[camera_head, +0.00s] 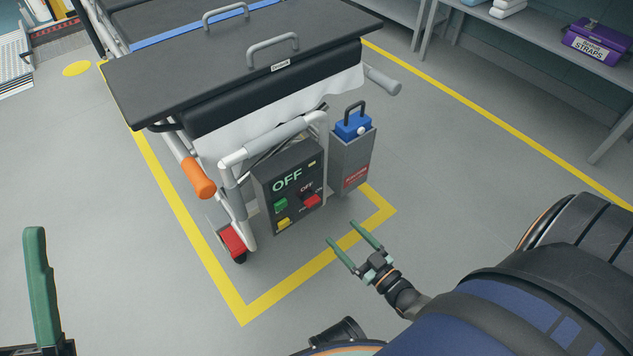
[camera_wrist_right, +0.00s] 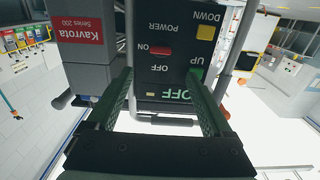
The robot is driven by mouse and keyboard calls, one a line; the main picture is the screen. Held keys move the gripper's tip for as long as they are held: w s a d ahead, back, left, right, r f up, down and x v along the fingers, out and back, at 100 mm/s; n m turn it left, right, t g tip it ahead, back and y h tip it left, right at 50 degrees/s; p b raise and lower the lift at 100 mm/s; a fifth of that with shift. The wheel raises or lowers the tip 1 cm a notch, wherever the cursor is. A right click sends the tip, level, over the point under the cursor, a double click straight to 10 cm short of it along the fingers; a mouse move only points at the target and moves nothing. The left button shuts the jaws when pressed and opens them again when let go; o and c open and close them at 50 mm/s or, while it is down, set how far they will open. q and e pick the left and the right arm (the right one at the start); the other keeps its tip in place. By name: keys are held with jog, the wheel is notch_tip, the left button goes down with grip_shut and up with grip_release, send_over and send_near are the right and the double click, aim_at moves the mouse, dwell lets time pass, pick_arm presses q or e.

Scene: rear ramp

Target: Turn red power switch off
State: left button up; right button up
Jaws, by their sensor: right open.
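The red power switch (camera_head: 311,200) is on the front of a dark control box (camera_head: 292,220) under the black-topped stretcher. In the right wrist view the red switch (camera_wrist_right: 160,51) appears upside down between ON and OFF labels. The box's large display reads OFF. A green UP button (camera_head: 280,205) and a yellow DOWN button (camera_head: 284,223) are beside the switch. My right gripper (camera_head: 342,232) is open and empty, in front of the box and apart from it.
A grey holder (camera_head: 352,160) with a blue unit (camera_head: 353,127) stands right of the box. Floor in front is clear.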

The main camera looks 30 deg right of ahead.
aim_at(315, 204)
jog(key=w+b, duration=0.1)
jog(key=w, duration=0.3)
jog(key=w+b, duration=0.1)
jog(key=w, duration=0.3)
jog(key=w+a+b, duration=0.1)
jog(key=w, duration=0.3)
jog(key=shift+w, duration=0.1)
grip_shut()
